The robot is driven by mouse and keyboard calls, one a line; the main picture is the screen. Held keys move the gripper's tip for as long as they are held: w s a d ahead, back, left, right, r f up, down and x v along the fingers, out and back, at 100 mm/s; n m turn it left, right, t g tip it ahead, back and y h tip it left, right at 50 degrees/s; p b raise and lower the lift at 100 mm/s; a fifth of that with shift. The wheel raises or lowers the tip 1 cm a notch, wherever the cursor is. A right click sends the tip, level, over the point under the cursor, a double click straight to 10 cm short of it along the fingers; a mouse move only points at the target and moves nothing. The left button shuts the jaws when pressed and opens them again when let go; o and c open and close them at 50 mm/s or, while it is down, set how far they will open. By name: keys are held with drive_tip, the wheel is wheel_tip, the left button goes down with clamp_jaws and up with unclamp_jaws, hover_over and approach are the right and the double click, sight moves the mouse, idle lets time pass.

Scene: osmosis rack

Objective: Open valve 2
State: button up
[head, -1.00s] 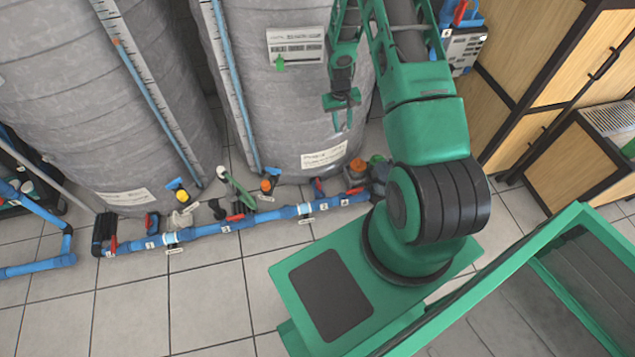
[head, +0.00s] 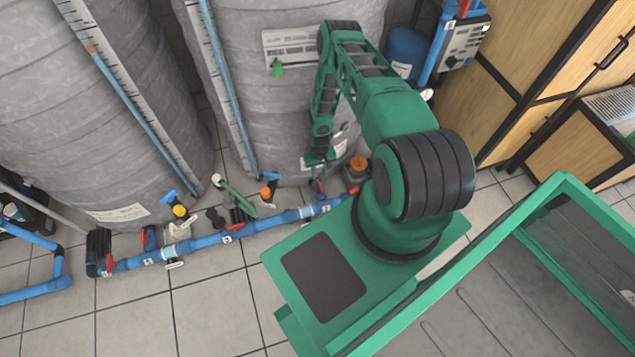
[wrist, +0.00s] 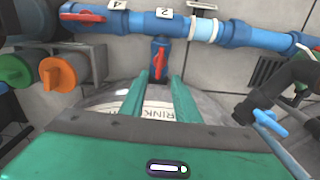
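In the wrist view, a label reading 2 (wrist: 165,12) sits on the blue pipe (wrist: 235,32). Just below it is a short blue valve body with a red handle (wrist: 159,62), which I take as valve 2. The handle looks lined up with its short blue stub. My gripper (wrist: 158,80) is open, one green finger on each side of the handle's line. I cannot tell whether the fingers touch it. In the head view, my gripper (head: 318,162) is low beside the grey tank, just above the red handle (head: 319,187).
In the wrist view, an orange knob (wrist: 62,73) and a red handle (wrist: 83,16) are at left, a black elbow pipe (wrist: 280,90) and a light-blue handle (wrist: 268,122) at right. The grey tank (head: 285,110) stands close by. Tiled floor (head: 215,305) is clear in front.

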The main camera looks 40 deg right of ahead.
sight(319, 185)
wheel_tip(319, 185, down, 10)
drive_tip(key=shift+r, duration=0.15)
idle(0.3)
clamp_jaws()
